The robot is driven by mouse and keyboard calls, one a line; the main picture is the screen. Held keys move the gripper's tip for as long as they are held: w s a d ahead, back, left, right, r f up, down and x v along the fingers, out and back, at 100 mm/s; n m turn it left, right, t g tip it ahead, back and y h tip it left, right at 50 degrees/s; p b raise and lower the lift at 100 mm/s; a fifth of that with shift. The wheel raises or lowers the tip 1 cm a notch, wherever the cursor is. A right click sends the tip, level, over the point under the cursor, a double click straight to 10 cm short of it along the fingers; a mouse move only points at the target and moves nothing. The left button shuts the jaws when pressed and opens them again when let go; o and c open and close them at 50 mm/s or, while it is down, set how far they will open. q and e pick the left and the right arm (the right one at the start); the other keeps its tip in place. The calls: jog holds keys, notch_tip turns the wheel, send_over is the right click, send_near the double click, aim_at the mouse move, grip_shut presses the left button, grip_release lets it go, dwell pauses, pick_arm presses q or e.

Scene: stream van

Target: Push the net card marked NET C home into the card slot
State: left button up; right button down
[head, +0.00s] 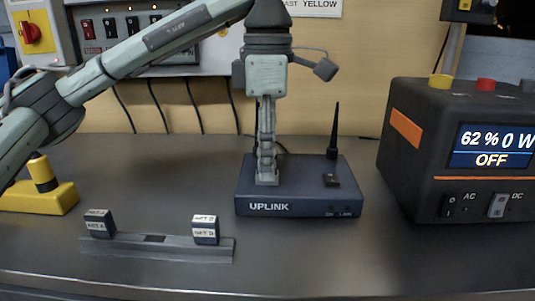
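My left gripper (267,180) points straight down, with its tips at the top of the dark blue UPLINK box (297,208). I see it edge-on, one finger in front of the other, so its opening does not show. I cannot make out a card marked NET C or the card slot; the gripper may hide them. Two small dark cards with white labels stand in a low grey rack (180,251): a left card (98,224) and a right card (205,231). Their labels are too small to read surely. My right gripper is out of view.
A black antenna (335,130) rises from the box's right side, with a small dark piece (332,181) before it. A black power unit (408,160) stands at right, a yellow stand (45,198) at left. The dark worktop (310,255) is clear in front.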

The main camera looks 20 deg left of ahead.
pick_arm(q)
notch_tip(320, 180, up, 12)
dwell(0.7)
